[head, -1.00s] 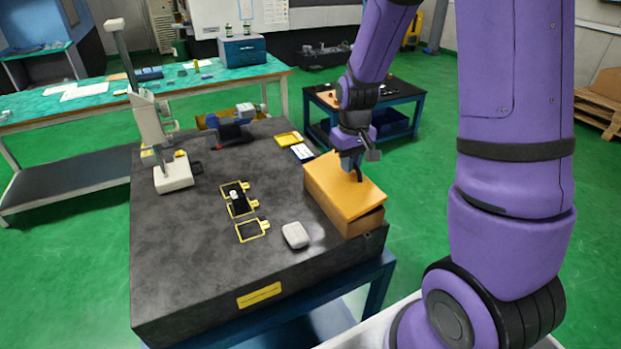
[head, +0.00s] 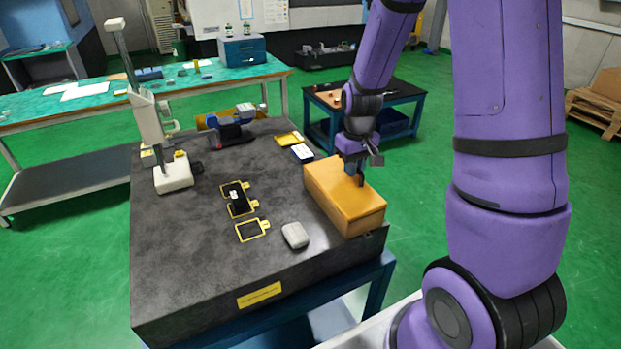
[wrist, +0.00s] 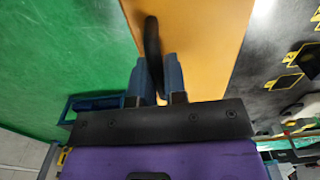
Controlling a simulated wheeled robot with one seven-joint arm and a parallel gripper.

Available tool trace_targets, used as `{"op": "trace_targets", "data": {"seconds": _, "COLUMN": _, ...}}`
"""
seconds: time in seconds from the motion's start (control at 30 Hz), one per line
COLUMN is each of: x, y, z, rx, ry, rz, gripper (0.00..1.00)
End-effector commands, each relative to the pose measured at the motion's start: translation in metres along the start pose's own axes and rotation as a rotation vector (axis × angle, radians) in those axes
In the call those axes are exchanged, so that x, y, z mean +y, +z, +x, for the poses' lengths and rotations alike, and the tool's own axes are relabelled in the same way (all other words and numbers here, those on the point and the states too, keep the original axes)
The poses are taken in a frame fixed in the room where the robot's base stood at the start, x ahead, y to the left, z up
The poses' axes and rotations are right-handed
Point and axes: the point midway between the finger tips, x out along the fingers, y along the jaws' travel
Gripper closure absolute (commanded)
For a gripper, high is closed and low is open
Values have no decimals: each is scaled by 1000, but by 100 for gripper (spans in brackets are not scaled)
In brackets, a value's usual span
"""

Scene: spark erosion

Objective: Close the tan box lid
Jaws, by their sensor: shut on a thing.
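The tan box (head: 338,207) sits at the right edge of the dark stone table, and its lid (head: 335,185) lies flat on top with no gap that I can see from the head view. My gripper (head: 354,172) is at the top of the lid. In the wrist view, my gripper (wrist: 158,85) has its fingers close together on a black handle (wrist: 152,45) that stands on the tan lid (wrist: 200,35). The inside of the box is hidden.
The stone table (head: 190,270) holds a small white case (head: 295,235) beside the box, yellow-framed plates (head: 240,208), a yellow tray (head: 289,138) and a measuring stand (head: 172,172). A low blue table (head: 400,92) stands behind.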

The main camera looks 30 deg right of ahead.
Motion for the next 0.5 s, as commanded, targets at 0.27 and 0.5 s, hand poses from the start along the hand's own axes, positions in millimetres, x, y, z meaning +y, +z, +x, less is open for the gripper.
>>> {"op": "trace_targets", "data": {"seconds": 0.27, "x": 0, "y": 0, "z": 0, "rx": 0, "ry": 0, "rz": 0, "gripper": 66}}
{"op": "trace_targets", "data": {"seconds": 0.5, "x": 0, "y": 0, "z": -3, "rx": 2, "ry": 0, "rz": 0, "gripper": 66}}
